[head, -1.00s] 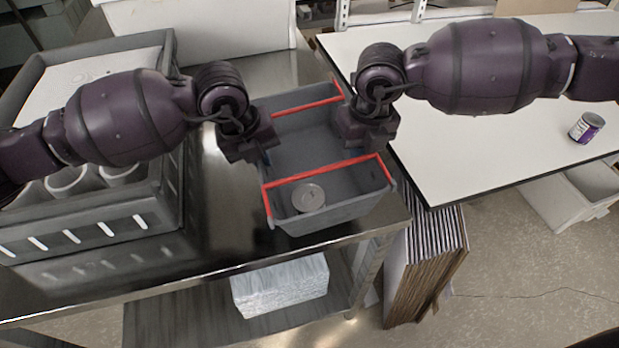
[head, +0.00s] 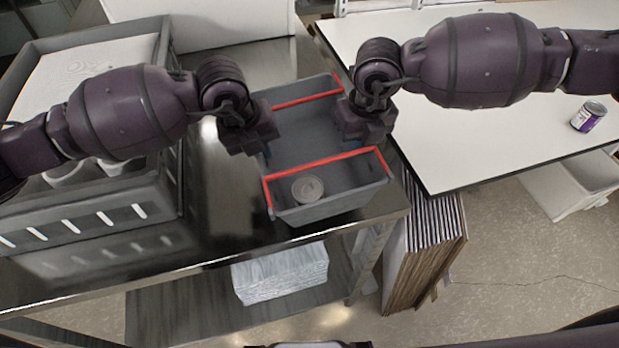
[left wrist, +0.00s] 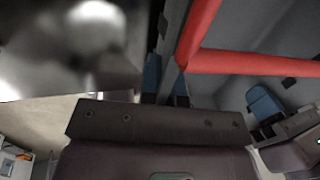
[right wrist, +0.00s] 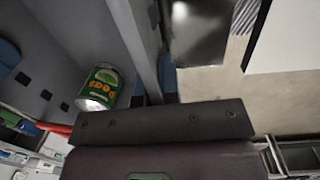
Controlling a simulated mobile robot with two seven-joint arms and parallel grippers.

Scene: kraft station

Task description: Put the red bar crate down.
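The red bar crate (head: 340,205) is a grey open crate with two red bars across its top. It stands level between my grippers, over the right end of the steel table (head: 225,215); I cannot tell whether its bottom touches the steel. A can (head: 307,189) stands inside at the near end; its green label shows in the right wrist view (right wrist: 104,80). My left gripper (head: 265,152) is shut on the crate's left wall, its blue fingers astride it in the left wrist view (left wrist: 166,82). My right gripper (head: 352,138) is shut on the right wall, also in the right wrist view (right wrist: 153,82).
A large grey crate (head: 95,225) with white cups stands on the left of the steel table. A white table (head: 480,150) with a purple-labelled can (head: 589,117) is on the right. Bare steel lies between the two crates. Flat cardboard (head: 425,250) stands below right.

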